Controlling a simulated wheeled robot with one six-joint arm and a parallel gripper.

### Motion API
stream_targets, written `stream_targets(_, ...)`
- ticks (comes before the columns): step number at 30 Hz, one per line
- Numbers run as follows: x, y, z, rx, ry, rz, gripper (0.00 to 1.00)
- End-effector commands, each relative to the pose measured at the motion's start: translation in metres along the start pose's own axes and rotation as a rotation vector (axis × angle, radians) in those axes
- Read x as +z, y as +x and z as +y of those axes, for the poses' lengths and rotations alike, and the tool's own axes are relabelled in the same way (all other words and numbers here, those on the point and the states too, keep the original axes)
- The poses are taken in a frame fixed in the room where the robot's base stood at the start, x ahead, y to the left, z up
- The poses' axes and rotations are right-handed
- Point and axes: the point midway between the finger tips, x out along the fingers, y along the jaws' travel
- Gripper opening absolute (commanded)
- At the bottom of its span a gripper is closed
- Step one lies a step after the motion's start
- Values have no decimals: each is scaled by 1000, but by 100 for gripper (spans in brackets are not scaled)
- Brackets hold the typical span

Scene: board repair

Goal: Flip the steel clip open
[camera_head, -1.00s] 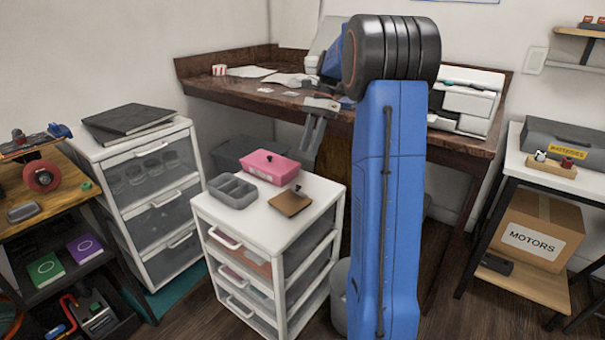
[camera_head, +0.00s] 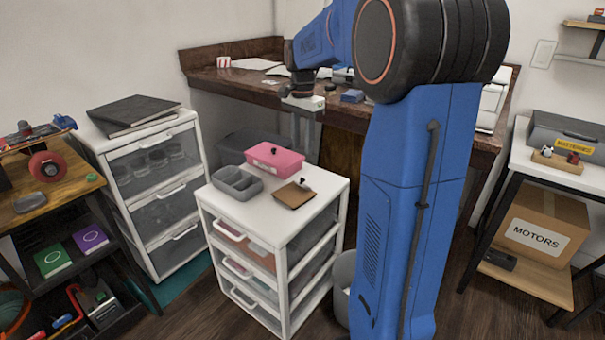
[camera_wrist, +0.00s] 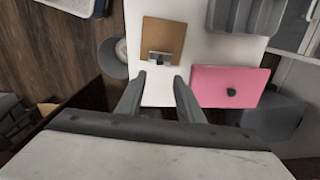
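A small brown board (camera_head: 292,198) lies flat on top of the white drawer unit, near its front right. The steel clip (camera_head: 304,183) sits at the board's back edge, with a dark knob-like part. In the wrist view the brown board (camera_wrist: 165,34) shows with the silver clip (camera_wrist: 159,58) at its near end, lying against the board. My gripper (camera_head: 303,146) points down above and behind the drawer unit. In the wrist view my gripper (camera_wrist: 159,82) is open and empty, its fingers apart, with the clip ahead of the gap between them.
A pink box (camera_head: 274,156) with a dark knob and a grey divided tray (camera_head: 237,184) share the top of the drawer unit (camera_head: 255,213). A brown workbench (camera_head: 225,80) stands behind. A grey bin (camera_head: 343,270) stands beside the unit.

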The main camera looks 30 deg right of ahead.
Motion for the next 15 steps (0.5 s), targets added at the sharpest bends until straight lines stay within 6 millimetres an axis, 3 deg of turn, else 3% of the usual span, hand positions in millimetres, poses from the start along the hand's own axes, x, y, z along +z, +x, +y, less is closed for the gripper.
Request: stream_targets(15, 0, 90, 1, 3, 0, -3, 34)
